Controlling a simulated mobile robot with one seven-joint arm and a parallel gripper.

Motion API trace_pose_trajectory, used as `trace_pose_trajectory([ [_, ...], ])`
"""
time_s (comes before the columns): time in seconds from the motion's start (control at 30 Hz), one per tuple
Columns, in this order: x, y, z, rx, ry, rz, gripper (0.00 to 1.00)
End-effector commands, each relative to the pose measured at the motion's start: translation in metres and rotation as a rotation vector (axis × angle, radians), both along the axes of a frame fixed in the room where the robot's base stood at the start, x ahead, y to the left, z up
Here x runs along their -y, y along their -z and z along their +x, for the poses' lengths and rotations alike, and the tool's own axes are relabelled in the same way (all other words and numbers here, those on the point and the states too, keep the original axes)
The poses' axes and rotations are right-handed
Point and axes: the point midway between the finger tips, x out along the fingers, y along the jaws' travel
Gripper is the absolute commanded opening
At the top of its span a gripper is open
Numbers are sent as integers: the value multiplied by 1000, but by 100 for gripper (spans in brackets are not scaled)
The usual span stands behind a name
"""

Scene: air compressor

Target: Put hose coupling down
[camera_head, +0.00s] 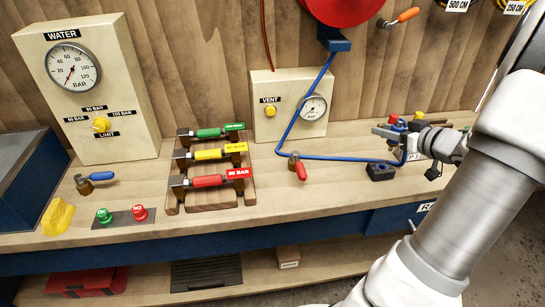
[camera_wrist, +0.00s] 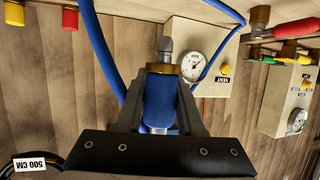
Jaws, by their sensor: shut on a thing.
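The hose coupling (camera_wrist: 162,85) is a blue sleeve with a brass collar and a grey tip. In the wrist view my gripper (camera_wrist: 160,105) is shut on it, one finger along each side. In the head view my gripper (camera_head: 392,131) is above the right part of the bench; the coupling is small and mostly hidden there. The blue hose (camera_head: 340,158) hangs from the red reel (camera_head: 342,8), runs along the bench and rises by my gripper. It also shows in the wrist view (camera_wrist: 98,45).
A black block (camera_head: 380,171) sits on the bench below my gripper. A red-handled valve (camera_head: 298,168) is left of it. The vent box (camera_head: 290,103) stands behind.

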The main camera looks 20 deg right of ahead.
Motion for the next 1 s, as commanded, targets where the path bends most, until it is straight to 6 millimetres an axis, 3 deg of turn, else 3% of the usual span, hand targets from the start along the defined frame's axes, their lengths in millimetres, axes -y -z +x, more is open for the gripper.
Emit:
trace_pose_trajectory([
  [0.17,-11,10,8,0,-2,1,0],
  [0.6,-88,66,58,0,-3,0,0],
  [0.83,-98,75,65,-1,0,0,0],
  [1.0,-98,101,64,-1,1,4,0],
])
